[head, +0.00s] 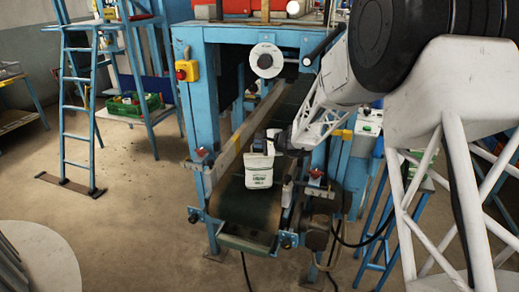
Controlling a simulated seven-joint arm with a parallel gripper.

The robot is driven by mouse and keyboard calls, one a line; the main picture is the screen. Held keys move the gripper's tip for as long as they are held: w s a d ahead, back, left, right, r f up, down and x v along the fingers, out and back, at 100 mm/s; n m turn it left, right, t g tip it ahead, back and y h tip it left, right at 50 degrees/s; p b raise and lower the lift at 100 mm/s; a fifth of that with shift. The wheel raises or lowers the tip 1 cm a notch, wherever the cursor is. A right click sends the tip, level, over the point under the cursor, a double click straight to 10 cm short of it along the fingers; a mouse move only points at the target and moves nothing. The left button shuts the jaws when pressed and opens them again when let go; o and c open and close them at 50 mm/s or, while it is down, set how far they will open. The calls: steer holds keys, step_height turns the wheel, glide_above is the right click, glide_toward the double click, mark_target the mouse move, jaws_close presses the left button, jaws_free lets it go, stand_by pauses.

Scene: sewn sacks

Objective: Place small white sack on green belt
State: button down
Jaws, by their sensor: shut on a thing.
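The small white sack (259,172) has green print on its front and hangs upright at the near part of the green belt. My gripper (263,145) is shut on the top of the sack, coming in from the right. The green belt (238,211) runs from the near end back into the blue machine. The sack's lower edge shows against the belt; I cannot tell whether it touches the belt or hangs just above it.
A blue machine frame (193,93) stands around the belt, with a yellow switch box (186,71) on its left post. A metal side rail (236,142) edges the belt on the left. A blue ladder (66,110) stands further left. A round pale surface (40,262) is at the lower left.

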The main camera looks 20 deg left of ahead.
steer(key=shift+f, duration=1.05)
steer(key=c, duration=1.2)
jaws_free()
steer(key=shift+c, duration=0.2)
steer(key=v, duration=1.2)
